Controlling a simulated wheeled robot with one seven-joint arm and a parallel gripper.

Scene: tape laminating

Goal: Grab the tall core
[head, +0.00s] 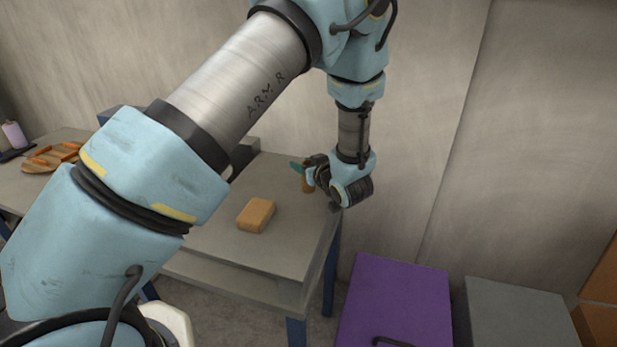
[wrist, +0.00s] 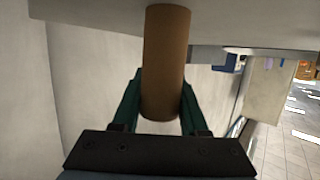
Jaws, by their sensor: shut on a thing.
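The tall core is a brown cylinder (wrist: 166,60) in the wrist view, between the two green fingers of my gripper (wrist: 160,100). My gripper is shut on it, with a finger on each side. In the head view, my gripper (head: 302,168) is at the back right of the grey table (head: 285,185), and a small brown part of the core (head: 307,185) shows beside the fingers. The core's far end meets or is close to the grey surface in the wrist view; I cannot tell whether they touch.
An orange-tan block (head: 256,215) lies on the table to the left of my gripper. A wooden plate (head: 50,157) with orange pieces and a pale bottle (head: 14,134) are at the far left. A purple box (head: 397,300) and a grey box (head: 520,315) stand right of the table.

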